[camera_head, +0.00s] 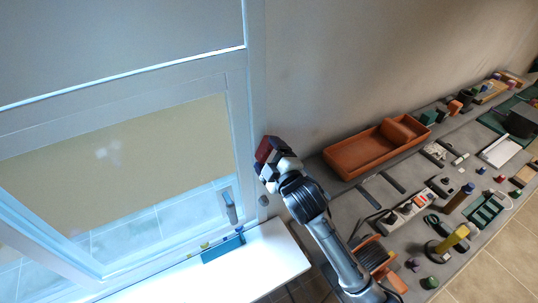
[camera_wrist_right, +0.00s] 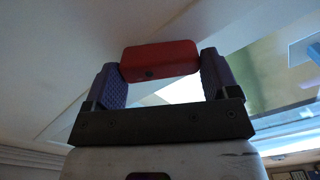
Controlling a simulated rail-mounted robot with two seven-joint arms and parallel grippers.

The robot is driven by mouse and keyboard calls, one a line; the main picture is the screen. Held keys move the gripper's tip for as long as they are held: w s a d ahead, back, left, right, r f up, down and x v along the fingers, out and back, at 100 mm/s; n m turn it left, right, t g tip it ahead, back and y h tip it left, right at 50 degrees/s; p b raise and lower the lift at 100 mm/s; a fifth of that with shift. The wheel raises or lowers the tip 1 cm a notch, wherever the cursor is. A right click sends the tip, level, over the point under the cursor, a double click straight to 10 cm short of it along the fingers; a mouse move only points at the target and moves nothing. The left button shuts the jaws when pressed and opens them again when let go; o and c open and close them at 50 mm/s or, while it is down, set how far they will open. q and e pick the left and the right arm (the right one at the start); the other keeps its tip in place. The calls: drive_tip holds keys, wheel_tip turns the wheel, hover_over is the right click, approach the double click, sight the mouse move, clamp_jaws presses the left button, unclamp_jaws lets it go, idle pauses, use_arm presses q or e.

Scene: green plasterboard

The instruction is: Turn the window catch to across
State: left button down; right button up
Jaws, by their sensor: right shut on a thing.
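The window catch (camera_head: 230,207) is a small grey-blue lever on a plate, on the right upright of the window frame in the head view. Its lever lies roughly along the upright. My right gripper (camera_head: 270,157) is above and to the right of the catch in the picture, apart from it, in front of the wall beside the window. It is shut on a red block (camera_head: 265,147). In the right wrist view the red block (camera_wrist_right: 160,60) sits crosswise between the two purple-grey fingers. The catch cannot be made out there. My left gripper is not in view.
A white sill (camera_head: 270,262) below the window holds a narrow teal tray (camera_head: 223,248) with small items. At right a grey bench (camera_head: 345,210) is crowded with an orange-brown tray (camera_head: 350,160), a yellow-handled tool (camera_head: 452,238) and several small things. Tiled floor lies beyond.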

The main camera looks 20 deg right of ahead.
drive_tip(key=shift+c, duration=0.8)
drive_tip(key=m+p, duration=0.2)
drive_tip(key=shift+r+m, duration=0.2)
drive_tip(key=shift+m, duration=0.2)
drive_tip(key=m+p, duration=0.2)
drive_tip(key=shift+a+r+m, duration=0.1)
drive_tip(key=shift+a+m, duration=0.05)
drive_tip(key=shift+m, duration=0.25)
drive_tip(key=m+p, duration=0.2)
drive_tip(key=m, duration=0.1)
drive_tip(key=shift+r, duration=0.1)
drive_tip(key=shift+m+p, duration=0.75)
drive_tip(key=shift+m, duration=0.85)
